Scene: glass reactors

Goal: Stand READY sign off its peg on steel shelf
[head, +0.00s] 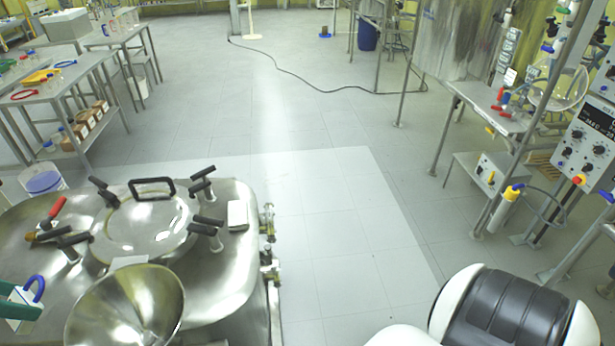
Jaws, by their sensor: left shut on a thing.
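A small white panel with green edges and a blue loop, which looks like the READY sign (22,311), shows at the lower left edge in the head view. It is tilted, and its lettering is not readable. My left gripper (7,289) barely shows there, cut off by the picture's edge, and is shut on the sign. My right gripper is not in view. A small grey steel shelf (478,98) stands at the upper right with red and blue items on it; I cannot tell whether it is the task's shelf. No peg can be made out.
A steel vessel (235,270) with black-handled clamps and an open funnel (125,310) fills the lower left. Benches (62,88) line the left. A rack with a control panel (590,135) stands at the right. The middle floor is clear, with a cable (310,85) farther back.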

